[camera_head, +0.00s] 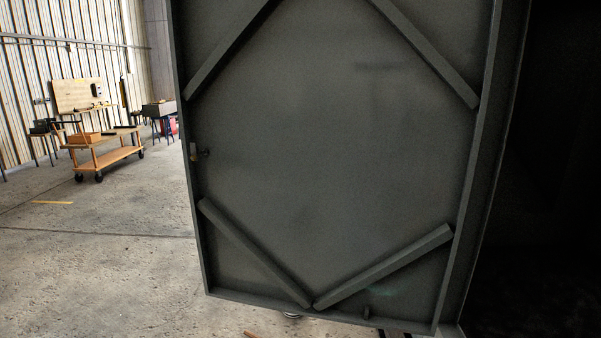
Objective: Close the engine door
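The engine door (330,160) is a large dark grey panel that fills the middle of the head view. It stands open, with its inner face toward me. Diagonal stiffening bars cross its corners and a raised rim runs around it. The door's top edge is out of the picture. My gripper is not in view.
Bare concrete floor (100,255) lies open to the left of the door. A wooden cart on wheels (105,155) and work tables stand farther back at the left. A small brown piece (249,334) lies on the floor near the bottom edge.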

